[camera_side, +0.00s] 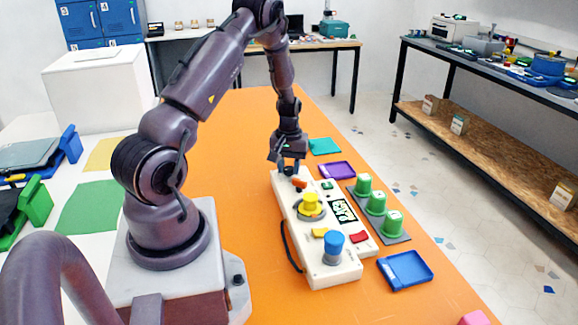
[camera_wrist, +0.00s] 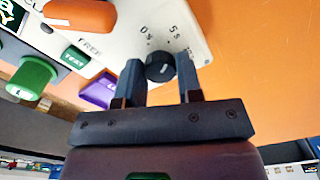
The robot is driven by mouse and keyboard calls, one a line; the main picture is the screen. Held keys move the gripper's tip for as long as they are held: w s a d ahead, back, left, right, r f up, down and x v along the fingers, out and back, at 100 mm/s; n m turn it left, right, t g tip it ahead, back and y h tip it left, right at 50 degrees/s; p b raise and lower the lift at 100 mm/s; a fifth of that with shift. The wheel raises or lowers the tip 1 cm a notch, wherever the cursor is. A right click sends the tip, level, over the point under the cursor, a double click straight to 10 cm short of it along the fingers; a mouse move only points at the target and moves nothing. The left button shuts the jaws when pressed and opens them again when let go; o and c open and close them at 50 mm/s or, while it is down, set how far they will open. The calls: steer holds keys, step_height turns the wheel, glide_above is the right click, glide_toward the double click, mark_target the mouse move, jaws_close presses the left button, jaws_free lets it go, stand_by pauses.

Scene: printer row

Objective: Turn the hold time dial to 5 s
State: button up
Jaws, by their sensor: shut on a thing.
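The hold time dial (camera_wrist: 159,68) is a small black knob on the cream control box (camera_side: 325,270). In the wrist view it sits between my two fingers, with "0 s" and "5 s" printed on the box beyond it. A pale mark shows on the dial, but I cannot tell exactly which label it points at. My gripper (camera_wrist: 160,75) is shut on the dial.
The box also carries an orange lever (camera_side: 299,183), a yellow knob (camera_side: 310,201), a blue knob (camera_side: 333,243), a display (camera_side: 343,211) and a red button (camera_side: 360,237). Green-capped pieces (camera_side: 376,204), a purple tray (camera_side: 337,170) and a blue tray (camera_side: 406,270) lie to the right.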

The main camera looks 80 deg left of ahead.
mark_target(288, 169)
stand_by(0.5)
steer(key=o, duration=0.9)
step_height(288, 169, up, 13)
steer(key=shift+r, duration=0.1)
steer(key=s+d+r+m+t, duration=0.2)
steer(key=d+r+m, duration=0.2)
steer(key=d, duration=0.6)
steer(key=s+d+r+m+t, duration=0.1)
steer(key=s+d+r+m, duration=0.2)
steer(key=d+r, duration=0.4)
steer(key=s+d+r+m+t, duration=0.2)
steer(key=d+r+m, duration=0.3)
steer(key=d, duration=0.9)
steer(key=shift+s+r+m+t, duration=0.3)
steer(key=shift+s+m, duration=0.2)
steer(key=shift+s, duration=0.2)
